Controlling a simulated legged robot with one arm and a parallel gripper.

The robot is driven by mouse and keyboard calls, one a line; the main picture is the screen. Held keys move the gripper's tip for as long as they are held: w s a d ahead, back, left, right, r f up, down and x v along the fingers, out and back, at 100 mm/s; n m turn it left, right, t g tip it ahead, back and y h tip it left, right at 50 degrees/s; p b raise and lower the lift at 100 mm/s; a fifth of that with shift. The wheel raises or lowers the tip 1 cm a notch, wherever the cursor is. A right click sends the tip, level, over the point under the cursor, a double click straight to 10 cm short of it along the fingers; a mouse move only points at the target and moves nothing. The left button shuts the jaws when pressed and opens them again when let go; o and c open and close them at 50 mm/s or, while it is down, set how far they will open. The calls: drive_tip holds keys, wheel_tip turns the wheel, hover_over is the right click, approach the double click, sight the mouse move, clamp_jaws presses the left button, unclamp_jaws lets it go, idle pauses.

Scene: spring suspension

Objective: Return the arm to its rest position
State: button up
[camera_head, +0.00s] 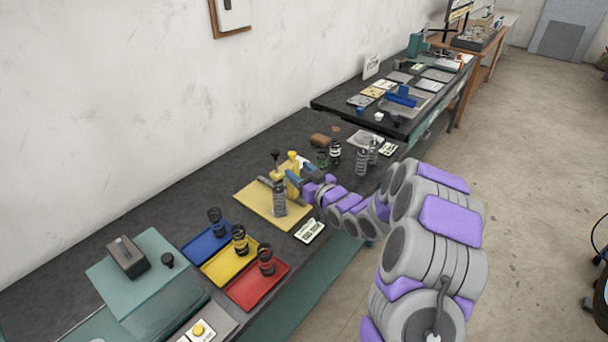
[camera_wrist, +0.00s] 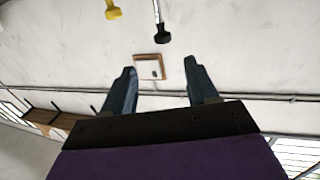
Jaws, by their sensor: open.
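My gripper (camera_head: 303,174) is at the end of my grey and purple arm, over the dark workbench beside the yellow press-like fixture (camera_head: 292,184). In the wrist view my gripper (camera_wrist: 161,70) shows two dark blue fingers spread apart with nothing between them. A coil spring assembly (camera_head: 279,199) stands upright by the fixture on a yellow mat (camera_head: 256,204). In the wrist view, which looks upside down, a black knob (camera_wrist: 162,35) and a yellow knob (camera_wrist: 113,12) show at the top edge, apart from the fingers. Contact between gripper and fixture cannot be told in the head view.
Blue (camera_head: 205,246), yellow (camera_head: 225,265) and red (camera_head: 255,288) trays each hold a spring unit at the near left. Several more spring units (camera_head: 335,152) stand behind the gripper. A label card (camera_head: 309,231) lies at the bench edge. Open floor (camera_head: 510,190) lies right.

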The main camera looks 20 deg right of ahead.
drive_tip(key=shift+v, duration=0.8)
drive_tip(key=s+a+r+m+g+h, duration=0.1)
drive_tip(key=s+g, duration=0.8)
drive_tip(key=s, duration=1.6)
drive_tip(key=s+a+r+m+g+h+b, duration=0.1)
drive_tip(key=s+a+g+h, duration=0.4)
drive_tip(key=s, duration=2.1)
drive_tip(key=r+m+g, duration=0.1)
drive_tip(key=m+g, duration=0.1)
drive_tip(key=g, duration=0.2)
drive_tip(key=shift+s+r+g+b, duration=0.25)
drive_tip(key=shift+s+g+b, duration=0.05)
